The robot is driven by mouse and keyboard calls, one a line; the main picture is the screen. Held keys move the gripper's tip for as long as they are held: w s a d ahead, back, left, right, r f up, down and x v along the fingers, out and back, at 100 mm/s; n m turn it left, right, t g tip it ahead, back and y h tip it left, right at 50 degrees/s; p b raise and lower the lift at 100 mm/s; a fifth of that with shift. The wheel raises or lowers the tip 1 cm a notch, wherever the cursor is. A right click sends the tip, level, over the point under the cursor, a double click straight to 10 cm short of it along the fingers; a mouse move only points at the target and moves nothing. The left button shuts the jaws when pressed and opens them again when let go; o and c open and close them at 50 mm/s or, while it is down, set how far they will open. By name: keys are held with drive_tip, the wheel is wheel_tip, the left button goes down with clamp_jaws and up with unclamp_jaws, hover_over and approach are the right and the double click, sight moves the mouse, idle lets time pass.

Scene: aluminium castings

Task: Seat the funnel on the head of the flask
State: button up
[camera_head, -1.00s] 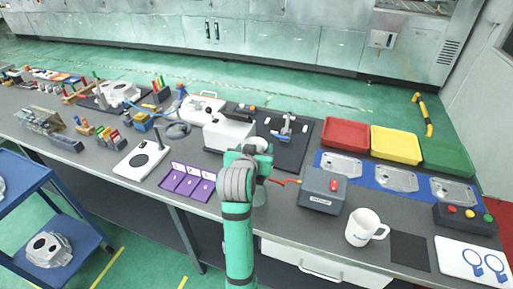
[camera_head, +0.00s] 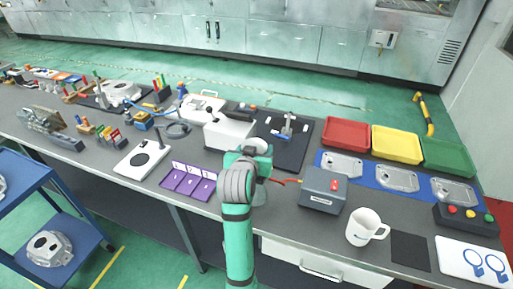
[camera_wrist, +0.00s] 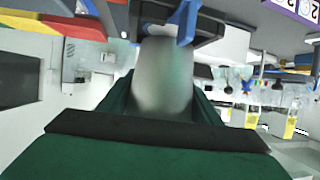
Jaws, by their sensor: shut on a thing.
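My gripper (camera_wrist: 163,95) is shut on a smooth, pale grey, rounded thing (camera_wrist: 162,75), which fills the middle of the wrist view between the dark green jaws. It may be the funnel; its ends are not clear. In the head view my gripper (camera_head: 262,165) is over the bench's middle, largely hidden behind my own wrist, with a pale edge of the held thing showing. I cannot make out the flask for certain in either view.
A white box with a black knob (camera_head: 228,135) stands just left of my gripper. Purple number cards (camera_head: 188,182) lie to the left. Red, yellow and green trays (camera_head: 395,144) stand behind at right.

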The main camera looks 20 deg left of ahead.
drive_tip(key=shift+f, duration=0.55)
drive_tip(key=o, duration=1.2)
drive_tip(key=v, duration=1)
drive_tip(key=shift+s, duration=0.35)
drive_tip(key=shift+r, duration=0.1)
